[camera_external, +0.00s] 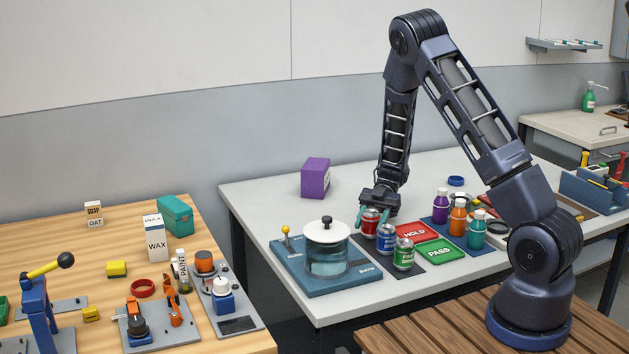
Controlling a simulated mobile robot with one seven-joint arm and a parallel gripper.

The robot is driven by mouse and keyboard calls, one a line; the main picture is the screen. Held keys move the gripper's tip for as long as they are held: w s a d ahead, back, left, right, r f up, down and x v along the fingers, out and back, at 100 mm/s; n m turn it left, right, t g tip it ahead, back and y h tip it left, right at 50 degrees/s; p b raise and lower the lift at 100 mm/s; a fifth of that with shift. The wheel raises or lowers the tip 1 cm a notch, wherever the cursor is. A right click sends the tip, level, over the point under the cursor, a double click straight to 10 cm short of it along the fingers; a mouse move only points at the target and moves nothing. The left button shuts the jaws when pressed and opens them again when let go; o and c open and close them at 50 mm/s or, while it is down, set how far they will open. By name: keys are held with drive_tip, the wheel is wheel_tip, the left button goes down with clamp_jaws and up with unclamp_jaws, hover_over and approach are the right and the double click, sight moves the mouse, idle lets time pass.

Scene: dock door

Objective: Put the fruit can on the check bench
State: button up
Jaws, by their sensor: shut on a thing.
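My gripper (373,214) points down with its teal fingers shut on a red can (370,226). The red can is upright, at the back left end of a dark mat. Whether it touches the mat is hard to tell. A blue can (387,241) and a green can (404,256) stand in a row in front of it. The can labels are too small to read surely, so I cannot tell which is the fruit can. A pale grey bench (340,305) bears these cans; a wooden-topped bench (60,245) stands to the left. Neither bench shows a name.
A lidded clear pot (327,250) on a blue base stands close left of the cans. Red HOLD (416,232) and green PASS (436,253) plates lie to the right, then purple, orange and teal bottles (477,231). A purple box (315,178) stands behind.

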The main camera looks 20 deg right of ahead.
drive_tip(key=shift+f, duration=0.4)
idle(0.3)
